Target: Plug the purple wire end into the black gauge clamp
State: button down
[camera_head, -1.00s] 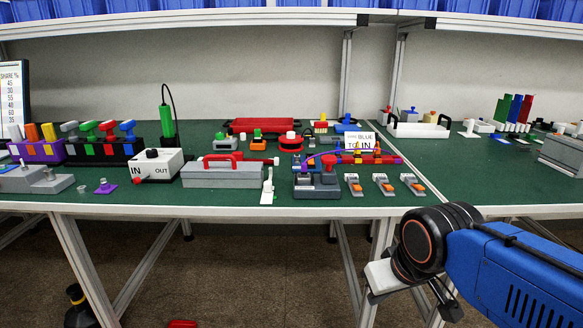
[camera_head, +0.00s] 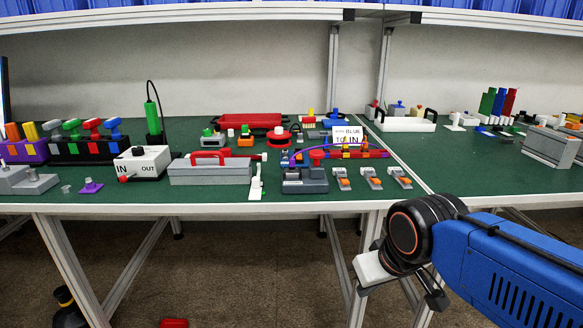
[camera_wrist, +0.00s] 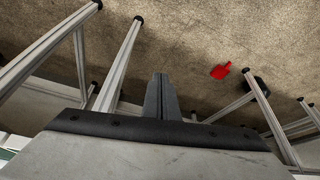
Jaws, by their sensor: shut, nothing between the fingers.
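The purple wire (camera_head: 318,148) arches over the small devices in the middle of the bench, left of and below the BLUE TO IN card. Its ends are too small to make out clearly. A dark grey and black device (camera_head: 305,181) sits at the bench front below the wire; I cannot tell whether it is the gauge clamp. My gripper shows in the wrist view (camera_wrist: 160,97) with its fingers shut together and empty, over the floor. In the head view my wrist is in front of the bench, right of and nearer than the wire; the fingertips are not clear there.
Several small grey and orange clamps (camera_head: 372,178) lie right of the dark device. A grey toolbox (camera_head: 210,170) and a white IN/OUT box (camera_head: 141,162) stand left. The BLUE TO IN card (camera_head: 347,135) stands behind. Bench legs (camera_head: 347,230) are near my arm. A red object (camera_wrist: 220,71) lies on the floor.

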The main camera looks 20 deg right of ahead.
jog(key=c, duration=2.4)
grip_release()
jog(key=shift+c, duration=0.2)
jog(key=o, duration=0.5)
jog(key=shift+r, duration=0.1)
jog(key=shift+o, duration=0.5)
jog(key=w+a+r+n+g, duration=0.2)
jog(key=w+r+n, duration=0.5)
jog(key=w+r, duration=0.7)
notch_tip(320, 180, up, 3)
jog(key=shift+w, duration=0.2)
notch_tip(320, 180, up, 11)
jog(key=n+g, duration=0.3)
jog(key=n, duration=0.5)
send_over(292, 167)
jog(key=shift+w+d+f, duration=0.1)
jog(key=shift+w+f, duration=0.1)
jog(key=shift+f, duration=2.2)
jog(key=shift+w+d+f, duration=0.1)
jog(key=shift+w+f, duration=0.1)
jog(key=shift+f, duration=2.2)
jog(key=shift+c, duration=0.7)
